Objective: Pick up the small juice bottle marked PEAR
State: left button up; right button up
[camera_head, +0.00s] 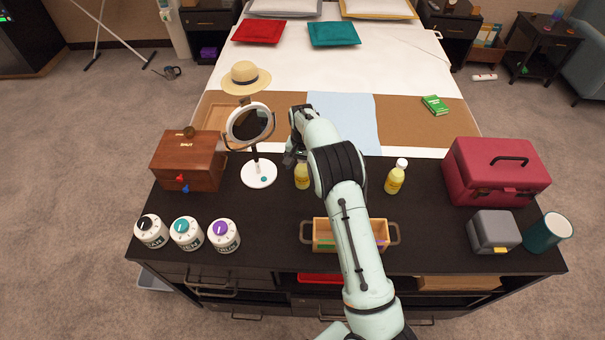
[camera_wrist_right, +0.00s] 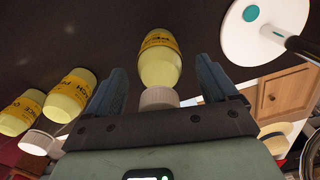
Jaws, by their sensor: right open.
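A small pale-yellow juice bottle with a white cap and yellow label (camera_wrist_right: 160,62) stands between the spread fingers of my right gripper (camera_wrist_right: 158,80) in the right wrist view. Its label is upside down and too small to read surely. My right gripper (camera_head: 291,157) is open; in the head view it is beside the left yellow bottle (camera_head: 301,178), partly hidden by my arm. Two similar bottles show at the left of the wrist view: one label ends in what looks like "CH" (camera_wrist_right: 70,94), the other is only partly readable (camera_wrist_right: 21,112). One bottle (camera_head: 396,178) stands right of my arm. My left gripper is out of view.
A round mirror on a white base (camera_head: 258,175) and a wooden box (camera_head: 188,160) stand left of the gripper. A wooden tray (camera_head: 323,237) is under my arm. Several dial canisters (camera_head: 186,234), a red case (camera_head: 497,172), a grey box (camera_head: 493,232) and a teal mug (camera_head: 546,233) edge the counter.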

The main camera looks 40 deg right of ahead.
jog(key=c, duration=1.3)
jog(key=shift+r, duration=0.1)
jog(key=shift+c, duration=0.2)
